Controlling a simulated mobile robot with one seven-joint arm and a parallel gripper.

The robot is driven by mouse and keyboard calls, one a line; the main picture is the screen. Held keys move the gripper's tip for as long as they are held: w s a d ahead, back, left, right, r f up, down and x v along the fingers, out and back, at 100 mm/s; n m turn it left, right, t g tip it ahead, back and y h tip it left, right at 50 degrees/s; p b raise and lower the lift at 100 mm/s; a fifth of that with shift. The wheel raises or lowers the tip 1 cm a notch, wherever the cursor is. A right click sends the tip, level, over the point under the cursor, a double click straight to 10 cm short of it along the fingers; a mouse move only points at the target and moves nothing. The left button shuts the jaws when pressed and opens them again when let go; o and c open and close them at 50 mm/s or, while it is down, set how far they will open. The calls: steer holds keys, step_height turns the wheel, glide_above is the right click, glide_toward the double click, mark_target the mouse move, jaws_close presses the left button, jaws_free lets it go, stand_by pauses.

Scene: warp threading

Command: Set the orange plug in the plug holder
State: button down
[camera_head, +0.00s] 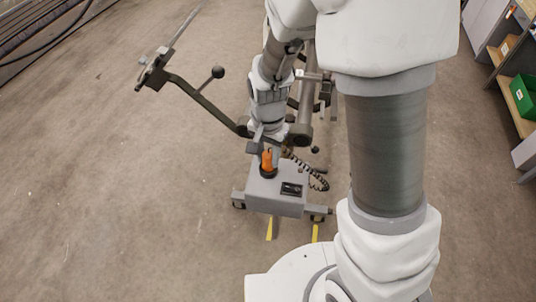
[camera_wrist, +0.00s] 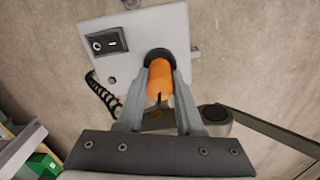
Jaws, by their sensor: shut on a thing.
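The orange plug (camera_head: 267,160) stands upright at the black round plug holder (camera_head: 268,172) on top of the grey wheeled box in the head view. In the wrist view the orange plug (camera_wrist: 160,78) sits between the two grey fingers of my gripper (camera_wrist: 160,75), which is shut on it. The black ring of the plug holder (camera_wrist: 158,55) shows around the plug's far end. The plug appears to be in or right at the ring; its lower end is hidden, so its depth cannot be told.
The grey box (camera_head: 262,203) carries a black switch (camera_head: 291,189), also in the wrist view (camera_wrist: 106,42). A coiled black cable (camera_head: 318,178) hangs at its right side. A lever with a black ball (camera_head: 217,72) extends left. Shelves with a green bin (camera_head: 524,95) stand far right.

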steer(key=shift+f+b, duration=0.5)
steer(key=shift+f, duration=0.2)
stand_by(0.6)
stand_by(0.5)
steer(key=shift+c, duration=2.3)
jaws_free()
steer(key=shift+r, duration=0.15)
